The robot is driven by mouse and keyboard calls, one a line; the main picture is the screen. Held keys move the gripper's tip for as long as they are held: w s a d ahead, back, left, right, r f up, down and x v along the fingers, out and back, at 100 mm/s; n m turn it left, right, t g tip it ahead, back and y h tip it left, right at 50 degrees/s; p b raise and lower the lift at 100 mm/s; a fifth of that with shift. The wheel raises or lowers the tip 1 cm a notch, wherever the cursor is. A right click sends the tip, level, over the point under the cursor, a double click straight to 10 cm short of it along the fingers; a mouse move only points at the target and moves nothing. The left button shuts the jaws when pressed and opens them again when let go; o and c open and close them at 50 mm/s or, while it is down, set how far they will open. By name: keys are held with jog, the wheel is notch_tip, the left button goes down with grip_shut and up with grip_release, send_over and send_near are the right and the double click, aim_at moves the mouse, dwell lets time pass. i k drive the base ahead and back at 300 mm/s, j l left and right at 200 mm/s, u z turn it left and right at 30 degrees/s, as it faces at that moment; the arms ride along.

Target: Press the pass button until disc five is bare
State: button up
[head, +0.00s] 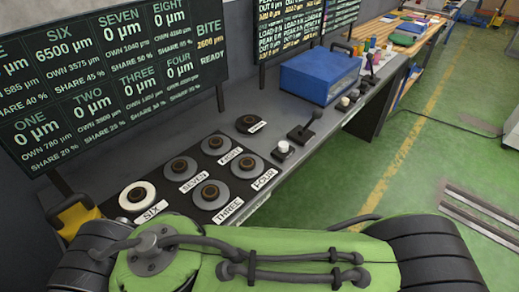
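Black panels of round discs lie on the grey bench. The disc labelled SIX (137,196) has a broad white face around a brown hub. Discs SEVEN (179,169), EIGHT (217,145), THREE (211,194) and FOUR (246,166) look grey with brown hubs. Disc five is not in view, apparently hidden or cut off at the left. A white push button (283,147) sits on a small dark box; whether it is the pass button I cannot tell. The board (110,80) reads SIX 6500 µm, BITE 2600 µm and READY; five's entry is cut off. My gripper is out of view.
My green and black arm fills the foreground. A lever (304,131) stands right of the button, and a blue box (319,75) behind it. A separate small disc (250,124) lies further back.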

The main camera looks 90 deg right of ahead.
aim_at(283, 146)
jog(key=z, duration=3.3)
jog(key=i+l, duration=0.05)
